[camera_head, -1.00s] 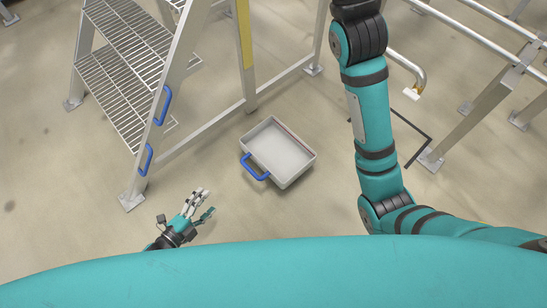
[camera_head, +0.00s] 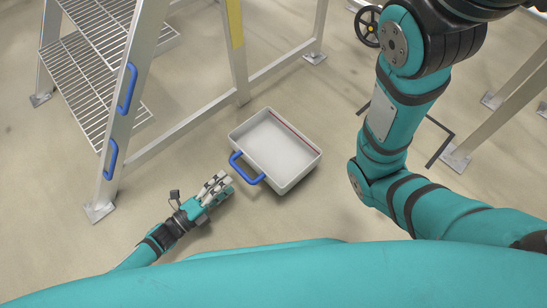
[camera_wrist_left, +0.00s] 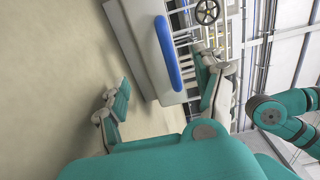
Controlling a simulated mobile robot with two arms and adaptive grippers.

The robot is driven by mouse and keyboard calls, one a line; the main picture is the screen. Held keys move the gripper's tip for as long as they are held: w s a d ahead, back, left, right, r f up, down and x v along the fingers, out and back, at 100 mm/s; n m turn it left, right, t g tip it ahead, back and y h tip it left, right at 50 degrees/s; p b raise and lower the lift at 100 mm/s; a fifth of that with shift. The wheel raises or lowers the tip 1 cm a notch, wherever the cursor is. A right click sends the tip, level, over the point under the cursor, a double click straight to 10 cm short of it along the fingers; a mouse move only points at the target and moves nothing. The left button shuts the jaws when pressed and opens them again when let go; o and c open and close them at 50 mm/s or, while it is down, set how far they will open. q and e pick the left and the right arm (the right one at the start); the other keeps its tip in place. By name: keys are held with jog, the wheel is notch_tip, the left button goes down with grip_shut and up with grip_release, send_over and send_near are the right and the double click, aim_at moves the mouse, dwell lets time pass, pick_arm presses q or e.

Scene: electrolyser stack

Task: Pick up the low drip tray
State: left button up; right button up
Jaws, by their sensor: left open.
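The low drip tray (camera_head: 280,152) is a shallow, pale grey, empty box on the floor, near the middle of the head view. Its blue handle (camera_head: 246,172) is on the side facing my left gripper. My left gripper (camera_head: 224,186) is open and empty, low over the floor just left of the handle and apart from it. In the left wrist view the tray (camera_wrist_left: 143,45) and the upright-looking blue handle (camera_wrist_left: 168,54) show ahead of the open fingers (camera_wrist_left: 165,88). My right arm shows at the right, but its gripper is out of view.
A metal step stair (camera_head: 95,75) with blue grab handles (camera_head: 127,88) stands to the left. Its post and floor rail (camera_head: 190,122) run close behind the tray. A black floor frame (camera_head: 437,145) and metal legs (camera_head: 480,125) are at the right. The floor in front is clear.

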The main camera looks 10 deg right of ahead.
aim_at(252, 165)
pick_arm(q)
jog(key=b+x, duration=0.1)
jog(key=x, duration=0.2)
jog(key=shift+w+d, duration=0.2)
jog(key=shift+d, duration=0.05)
jog(key=b+x, duration=0.2)
jog(key=x, duration=0.1)
jog(key=b+x, duration=0.1)
jog(key=b, duration=0.1)
jog(key=shift+d+f, duration=0.2)
jog(key=shift+f, duration=0.15)
jog(key=shift+w+d+r, duration=0.15)
jog(key=shift+w+d, duration=0.2)
jog(key=shift+d, duration=0.05)
jog(key=c, duration=1.3)
jog(key=shift+r, duration=0.1)
grip_shut()
